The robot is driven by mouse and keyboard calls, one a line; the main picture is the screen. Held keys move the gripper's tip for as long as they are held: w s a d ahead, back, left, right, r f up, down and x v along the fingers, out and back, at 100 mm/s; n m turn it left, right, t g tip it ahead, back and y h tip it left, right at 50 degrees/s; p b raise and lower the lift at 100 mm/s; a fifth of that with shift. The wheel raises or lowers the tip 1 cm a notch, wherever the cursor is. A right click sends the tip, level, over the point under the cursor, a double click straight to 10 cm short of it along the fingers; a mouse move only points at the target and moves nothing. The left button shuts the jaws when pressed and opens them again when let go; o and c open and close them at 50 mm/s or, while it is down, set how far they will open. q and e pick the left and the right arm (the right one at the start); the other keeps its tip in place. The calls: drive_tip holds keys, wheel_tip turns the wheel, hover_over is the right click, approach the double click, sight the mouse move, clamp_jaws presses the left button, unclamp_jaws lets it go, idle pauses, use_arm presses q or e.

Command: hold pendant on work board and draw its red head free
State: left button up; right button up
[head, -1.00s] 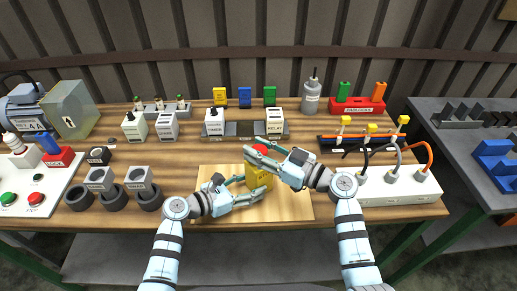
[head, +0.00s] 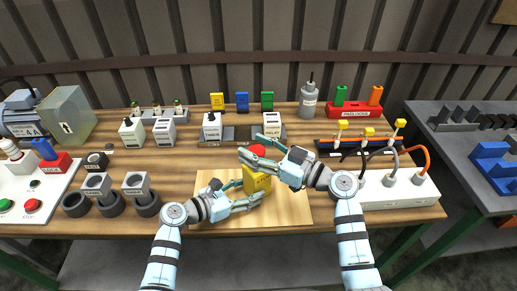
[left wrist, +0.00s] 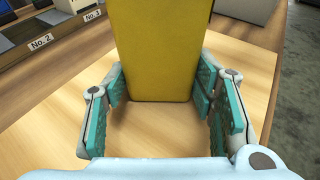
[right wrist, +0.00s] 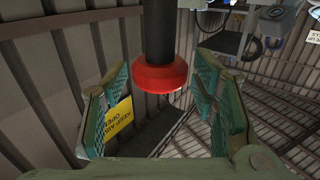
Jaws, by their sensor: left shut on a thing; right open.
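The pendant is a yellow box (head: 257,183) standing on the pale work board (head: 295,208). It fills the upper middle of the left wrist view (left wrist: 160,50). My left gripper (head: 250,192) is shut on its lower part, one finger on each side. The pendant's red head (head: 257,151) shows above the yellow body, partly behind my right gripper (head: 251,149). In the right wrist view the red head (right wrist: 160,75) sits on a black stem (right wrist: 158,25). My right gripper's fingers stand wide on either side of it, with gaps showing.
A relay block (head: 273,123) and a timer block (head: 212,125) stand on a dark rack behind the board. A white strip with cables (head: 400,190) lies to the right. Grey blocks on black rings (head: 135,186) stand to the left. The board's front right is clear.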

use_arm(q)
drive_tip(key=shift+f, duration=0.1)
use_arm(e)
drive_tip(key=v, duration=1.2)
drive_tip(key=shift+r, duration=0.1)
use_arm(q)
drive_tip(key=o, duration=1.7)
